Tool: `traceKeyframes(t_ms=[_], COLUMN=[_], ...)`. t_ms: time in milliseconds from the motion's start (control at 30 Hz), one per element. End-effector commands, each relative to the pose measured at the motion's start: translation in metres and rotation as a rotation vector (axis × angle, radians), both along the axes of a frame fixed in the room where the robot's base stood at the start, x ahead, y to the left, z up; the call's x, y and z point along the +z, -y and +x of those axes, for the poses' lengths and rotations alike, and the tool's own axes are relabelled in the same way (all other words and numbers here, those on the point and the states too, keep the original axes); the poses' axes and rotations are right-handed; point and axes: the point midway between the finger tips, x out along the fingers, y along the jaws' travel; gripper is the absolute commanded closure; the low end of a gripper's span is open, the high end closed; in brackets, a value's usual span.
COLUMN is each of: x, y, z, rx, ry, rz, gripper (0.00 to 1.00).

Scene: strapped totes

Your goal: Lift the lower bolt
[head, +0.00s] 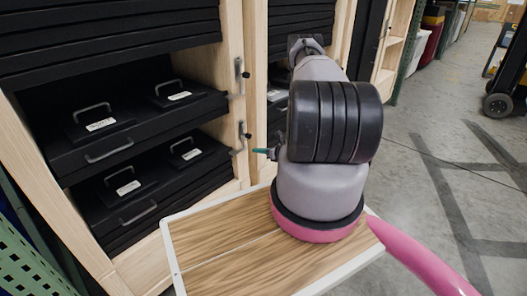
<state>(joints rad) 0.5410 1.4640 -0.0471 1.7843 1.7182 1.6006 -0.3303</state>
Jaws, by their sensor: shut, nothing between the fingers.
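The lower bolt (242,137) is a grey metal bolt with a dark knob on the pale wooden post, beside the lower black tote. A similar upper bolt (240,76) sits above it on the same post. The teal tip of my gripper (263,152) shows just right of the lower bolt and slightly below it, apart from it in the picture. My gripper is shut and empty. Most of it is hidden behind my own arm. The depth gap between the tip and the bolt cannot be told.
Black totes with handles and white labels, an upper one (60,140) and a lower one (95,215), fill the wooden rack left of the post. Another rack bay stands behind my arm. Grey floor (440,150) is open at right, with a forklift (507,85) farther back.

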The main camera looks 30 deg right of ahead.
Motion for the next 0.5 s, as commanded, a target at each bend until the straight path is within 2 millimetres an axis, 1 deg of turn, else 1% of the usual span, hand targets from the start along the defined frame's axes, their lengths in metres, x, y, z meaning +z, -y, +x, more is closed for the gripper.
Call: traceKeyframes(t_ms=[33, 200, 333, 500], x=[-0.004, -0.015, 0.008, 0.021], y=[-0.006, -0.019, -0.013, -0.011], z=[0.01, 0.041, 0.041, 0.042], rx=[0.005, 0.004, -0.001, 0.0], ry=[0.002, 0.002, 0.001, 0.0], rz=[-0.002, -0.001, -0.001, -0.001], gripper=[1.0, 1.0, 1.0, 1.0])
